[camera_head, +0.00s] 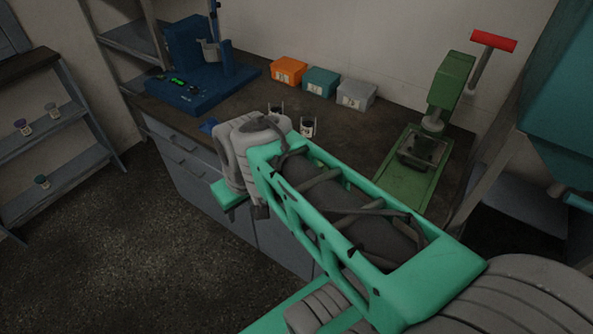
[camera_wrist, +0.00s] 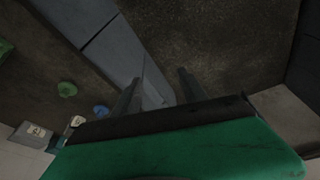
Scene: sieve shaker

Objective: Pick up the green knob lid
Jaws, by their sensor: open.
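A small green rounded thing (camera_wrist: 67,89), which looks like the green knob lid, lies on the dark bench top at the left of the wrist view. I cannot make it out in the head view, where my arm covers part of the bench. A blue rounded thing (camera_wrist: 102,111) is near it, lower right in the wrist view. My gripper (camera_wrist: 159,77) is open, its two dark fingers apart with nothing between them. They show over the cabinet front and floor, to the right of the green thing and apart from it. In the head view the fingers are hidden.
Orange (camera_head: 288,71), teal (camera_head: 321,82) and grey (camera_head: 356,94) boxes stand along the wall. A shelf (camera_head: 42,122) stands far left.

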